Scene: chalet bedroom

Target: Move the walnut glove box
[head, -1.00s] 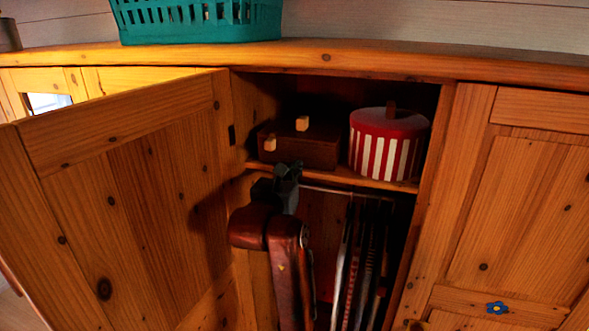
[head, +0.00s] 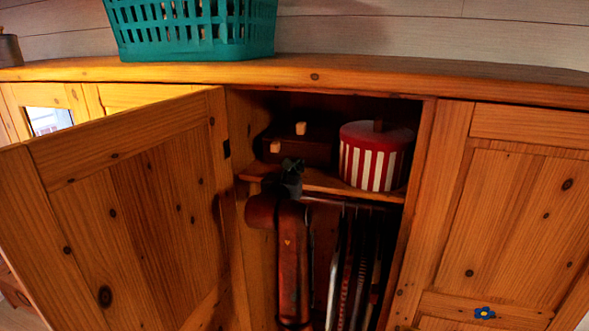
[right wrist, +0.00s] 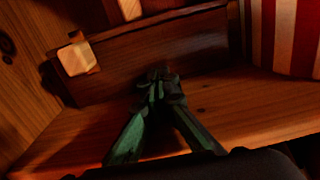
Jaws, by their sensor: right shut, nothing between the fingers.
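The walnut glove box (head: 311,150) is a dark brown box with pale wooden knobs, on the cupboard's upper shelf at the left. In the right wrist view, the box (right wrist: 195,45) fills the upper middle, with one pale knob on its front and another at the top edge. My right gripper (head: 291,166) is at the shelf's front edge, just before the box. In the right wrist view its fingertips (right wrist: 160,76) are together and empty, at the lower part of the box's front. I cannot tell whether they touch it. My left gripper is not in view.
A red and white striped round box (head: 376,155) stands right of the glove box on the shelf (head: 335,185). The open door (head: 130,200) is at the left. Several hanging items (head: 355,265) are below the shelf. A teal basket (head: 190,28) stands on top.

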